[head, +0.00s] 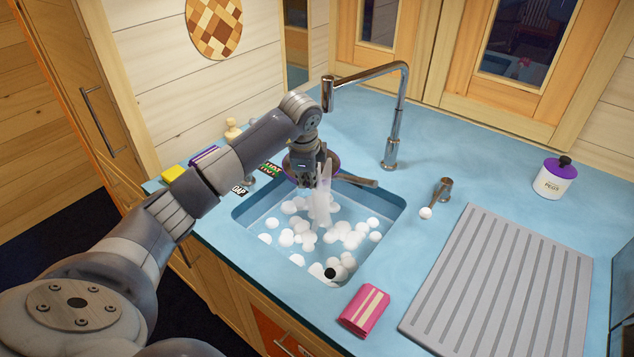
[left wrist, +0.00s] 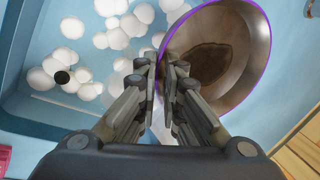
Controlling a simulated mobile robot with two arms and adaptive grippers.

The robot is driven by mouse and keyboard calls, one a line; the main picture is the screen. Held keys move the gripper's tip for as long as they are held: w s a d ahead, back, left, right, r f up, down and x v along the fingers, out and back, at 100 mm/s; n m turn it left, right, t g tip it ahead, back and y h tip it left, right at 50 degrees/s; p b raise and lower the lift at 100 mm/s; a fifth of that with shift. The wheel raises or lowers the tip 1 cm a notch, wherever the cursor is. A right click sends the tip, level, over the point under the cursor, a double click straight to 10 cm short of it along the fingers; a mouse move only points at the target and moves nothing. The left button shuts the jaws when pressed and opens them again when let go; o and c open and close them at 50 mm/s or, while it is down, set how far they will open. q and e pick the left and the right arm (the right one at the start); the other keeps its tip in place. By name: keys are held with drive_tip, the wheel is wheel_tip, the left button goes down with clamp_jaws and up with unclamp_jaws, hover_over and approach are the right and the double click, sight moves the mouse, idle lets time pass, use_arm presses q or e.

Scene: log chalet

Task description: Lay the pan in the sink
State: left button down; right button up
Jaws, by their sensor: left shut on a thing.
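The pan (left wrist: 228,75) has a metallic inside with a brown stain and a purple rim edge in the left wrist view. In the head view the brown pan (head: 328,161) is at the far left part of the sink, partly hidden by my gripper; its handle (head: 358,180) points right along the far edge. My left gripper (head: 308,180) is shut on the pan's near rim; its fingers also show in the left wrist view (left wrist: 169,72). I cannot tell whether the pan touches the sink. The blue sink (head: 253,216) holds white foam balls. My right gripper is not in view.
A tall tap (head: 393,125) arches behind the sink, with a pale streak below its spout. A pink packet (head: 365,310) lies at the near edge. A grey ribbed drainboard (head: 500,285) is right. A white jar (head: 554,180) stands at the back right.

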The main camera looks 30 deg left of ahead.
use_arm(q)
wheel_tip(320, 180, down, 17)
drive_tip(key=b, duration=1.2)
drive_tip(key=shift+f, duration=0.15)
drive_tip(key=shift+f+b, duration=0.7)
drive_tip(key=shift+f, duration=0.5)
drive_tip(key=c, duration=1.7)
unclamp_jaws()
drive_tip(key=shift+o, duration=0.2)
drive_tip(key=shift+s+f, duration=0.1)
drive_tip(key=shift+s, duration=0.05)
drive_tip(key=v, duration=1.2)
